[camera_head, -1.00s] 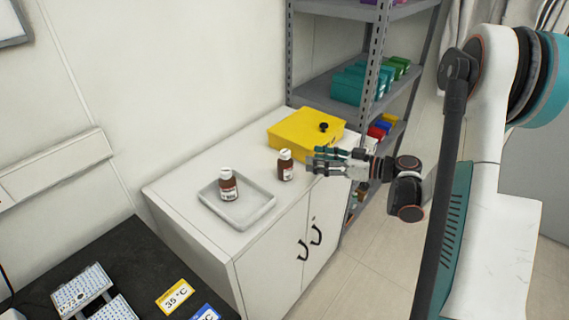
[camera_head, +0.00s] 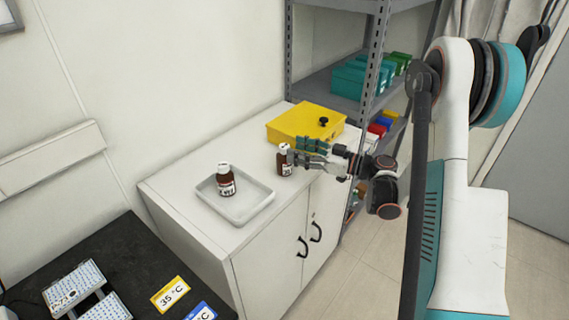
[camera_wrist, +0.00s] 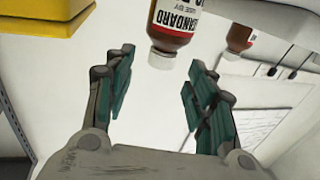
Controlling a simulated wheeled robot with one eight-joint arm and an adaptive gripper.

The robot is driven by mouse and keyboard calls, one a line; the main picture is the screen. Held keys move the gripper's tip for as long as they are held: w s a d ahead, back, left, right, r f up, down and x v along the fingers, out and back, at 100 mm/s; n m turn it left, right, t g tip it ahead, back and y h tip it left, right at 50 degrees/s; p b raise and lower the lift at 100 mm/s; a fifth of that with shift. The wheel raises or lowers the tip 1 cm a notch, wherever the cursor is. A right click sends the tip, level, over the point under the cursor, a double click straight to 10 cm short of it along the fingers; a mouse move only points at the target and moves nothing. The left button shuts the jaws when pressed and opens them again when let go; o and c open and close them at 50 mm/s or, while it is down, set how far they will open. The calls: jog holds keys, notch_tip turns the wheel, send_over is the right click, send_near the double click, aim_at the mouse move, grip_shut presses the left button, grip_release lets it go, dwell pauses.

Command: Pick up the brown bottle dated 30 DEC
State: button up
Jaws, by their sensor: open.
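A brown bottle (camera_head: 284,167) with a white cap stands on the white cabinet top, right of the tray, in the head view. In the wrist view this bottle (camera_wrist: 172,30) appears upside down, its label partly reading STANDARD and USE BY; no date is readable. My gripper (camera_head: 298,152) is open beside it, fingers pointing at it. In the wrist view the spread fingers (camera_wrist: 158,75) have the bottle just beyond the gap between their tips. A second brown bottle (camera_head: 225,181) stands in the tray (camera_head: 252,207); it also shows in the wrist view (camera_wrist: 238,38).
A yellow box (camera_head: 301,122) with a black knob sits behind the nearer bottle. A grey shelf (camera_head: 330,82) with colored boxes stands behind the cabinet. A dark table (camera_head: 125,262) with racks and temperature cards is at the lower left.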

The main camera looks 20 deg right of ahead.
aim_at(285, 146)
jog(key=b+x, duration=0.2)
jog(key=x, duration=0.2)
jog(key=shift+a, duration=0.15)
jog(key=shift+w+a, duration=0.3)
jog(key=shift+a, duration=0.05)
jog(key=shift+r, duration=0.1)
grip_shut()
